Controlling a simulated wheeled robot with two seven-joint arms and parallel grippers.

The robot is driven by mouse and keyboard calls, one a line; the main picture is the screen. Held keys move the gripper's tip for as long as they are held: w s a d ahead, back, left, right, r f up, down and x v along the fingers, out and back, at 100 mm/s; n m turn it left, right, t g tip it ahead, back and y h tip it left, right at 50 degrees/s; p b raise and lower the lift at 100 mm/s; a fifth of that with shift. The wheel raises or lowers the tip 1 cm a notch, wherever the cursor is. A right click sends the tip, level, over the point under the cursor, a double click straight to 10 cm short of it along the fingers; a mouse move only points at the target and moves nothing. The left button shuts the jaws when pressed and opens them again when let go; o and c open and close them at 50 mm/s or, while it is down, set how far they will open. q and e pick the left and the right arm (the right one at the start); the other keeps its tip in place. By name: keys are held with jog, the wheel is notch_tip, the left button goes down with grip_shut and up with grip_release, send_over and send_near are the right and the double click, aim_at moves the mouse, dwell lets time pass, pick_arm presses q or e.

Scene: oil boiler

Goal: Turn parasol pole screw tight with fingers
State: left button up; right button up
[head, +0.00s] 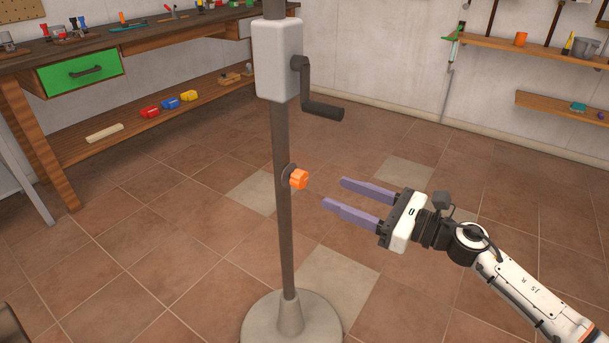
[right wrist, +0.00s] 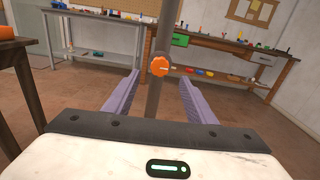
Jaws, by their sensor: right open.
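The orange screw (head: 299,179) sticks out from the right side of the grey parasol pole (head: 283,232), below the white crank housing. My right gripper (head: 332,193) is open and empty, to the right of the screw and apart from it. Its two purple fingers point toward the pole. In the right wrist view the screw (right wrist: 157,66) shows ahead of the fingertips, between them and slightly above, with the pole (right wrist: 154,98) behind it. My left gripper is not in view.
A black crank (head: 320,109) juts right from the white housing (head: 278,60) above the screw. The round base (head: 262,325) stands on the tiled floor. A wooden workbench (head: 38,65) is at the left, shelves (head: 530,50) at the right. Floor around the pole is clear.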

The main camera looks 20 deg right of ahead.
aim_at(304, 179)
jog(key=x, duration=0.8)
jog(key=shift+w+a+p, duration=0.1)
jog(key=shift+w+p, duration=0.05)
jog(key=shift+p, duration=0.2)
jog(key=c, duration=1)
